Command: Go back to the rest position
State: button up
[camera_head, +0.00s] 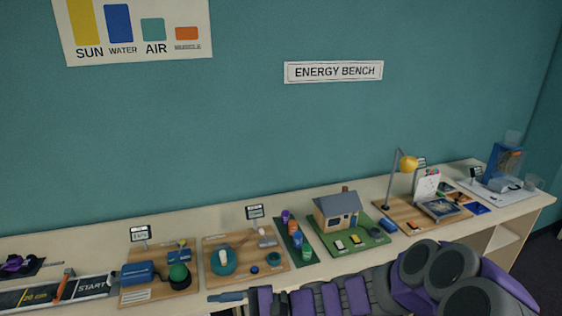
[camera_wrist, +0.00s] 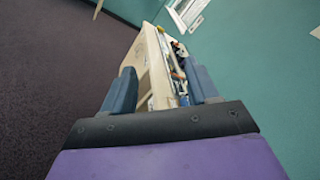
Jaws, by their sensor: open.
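My gripper (camera_wrist: 162,86) shows in the wrist view with its two blue-grey fingers spread apart. Nothing is held between them. In the head view, my purple and grey arm lies low along the front of the long bench (camera_head: 357,190). Blue-grey finger parts of my gripper (camera_head: 228,297) point left near the bench's front edge. Most of the gripper is cut off by the lower picture edge, so I cannot tell its exact gap from the bench. The bench also shows tilted in the wrist view (camera_wrist: 150,68), beyond the fingers.
The bench carries a model house (camera_head: 338,210), a yellow lamp (camera_head: 408,163), a green mat with small cylinders (camera_head: 297,238), a wooden board with a blue box (camera_head: 138,273), and a dark START track (camera_head: 60,292). A teal wall stands behind. Dark floor (camera_wrist: 60,60) is clear.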

jog(key=s+d+f+n+g+h+b, duration=0.15)
jog(key=s+d+n+h, duration=0.25)
jog(key=s, duration=0.4)
jog(key=s+d+f+n+g+h+b, duration=0.1)
jog(key=s+d+f+n+g+h, duration=0.2)
jog(key=s, duration=0.5)
jog(key=s+d+f+t+h+b, duration=0.1)
jog(key=s+d+t+h, duration=0.1)
jog(key=d+h, duration=0.3)
jog(key=s+d+t+h+b, duration=0.1)
jog(key=s+d+h, duration=0.3)
jog(key=d, duration=1)
jog(key=shift+s+f+n+t+h, duration=0.35)
jog(key=shift+n+t+h, duration=0.05)
jog(key=shift+t+h, duration=0.35)
